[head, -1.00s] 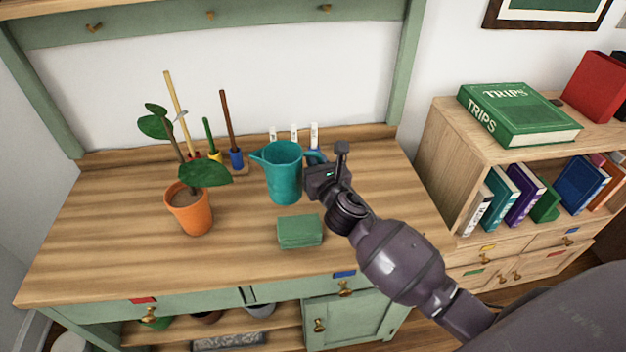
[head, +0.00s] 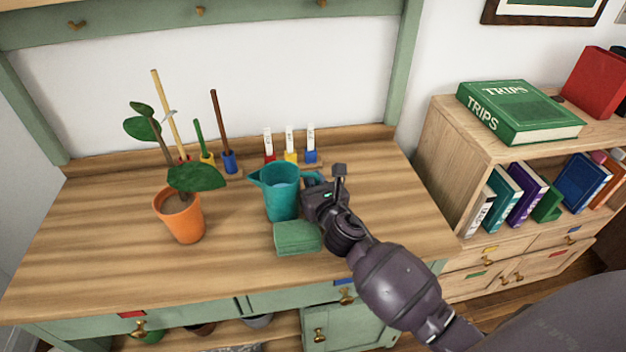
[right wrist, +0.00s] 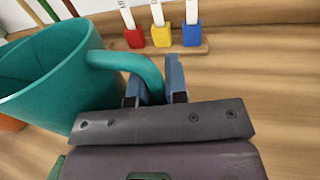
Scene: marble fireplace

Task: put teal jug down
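The teal jug (head: 280,199) stands upright on or just above the wooden worktop, behind the green block; I cannot tell for sure whether its base touches. Something light blue shows inside it. My right gripper (head: 312,187) is at the jug's handle, on its right side. In the right wrist view the handle (right wrist: 125,62) runs between the two fingers (right wrist: 155,82), which sit close on either side of it. The jug's wall (right wrist: 55,75) fills the left of that view. My left gripper is not in view.
A green block (head: 297,238) lies just in front of the jug. A potted plant (head: 180,215) stands to the left. Several coloured holders with sticks and white labels (head: 290,145) line the back. The worktop (head: 90,250) is clear at the left and front left.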

